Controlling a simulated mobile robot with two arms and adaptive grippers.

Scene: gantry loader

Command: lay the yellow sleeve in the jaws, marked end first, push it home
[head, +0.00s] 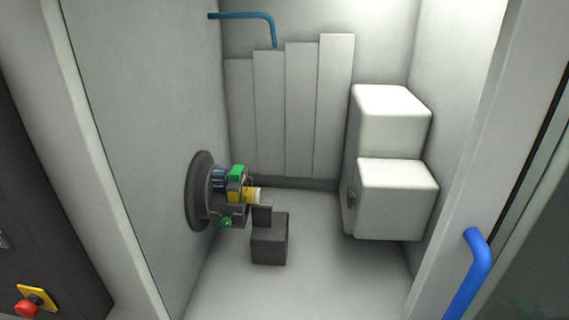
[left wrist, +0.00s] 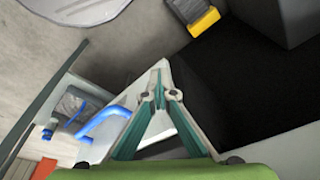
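In the head view a round dark chuck (head: 200,190) is on the left wall of the machine. Its jaws (head: 238,173) show green parts. The yellow sleeve (head: 249,195) sits among the jaws, lying roughly level, with a pale end pointing right, out of the chuck. Its inner end is hidden by the jaws, so I cannot tell how deep it sits or which end is marked. My left gripper (left wrist: 160,68) shows in the left wrist view, its fingertips together with nothing visible between them. Neither gripper shows in the head view, and the sleeve is not in the left wrist view.
A dark grey block (head: 269,240) stands just right of and below the chuck. White rounded housings (head: 395,197) fill the right side. A blue pipe (head: 245,15) hangs above. A blue handle (head: 470,270) is on the right; a red button (head: 27,308) is at lower left.

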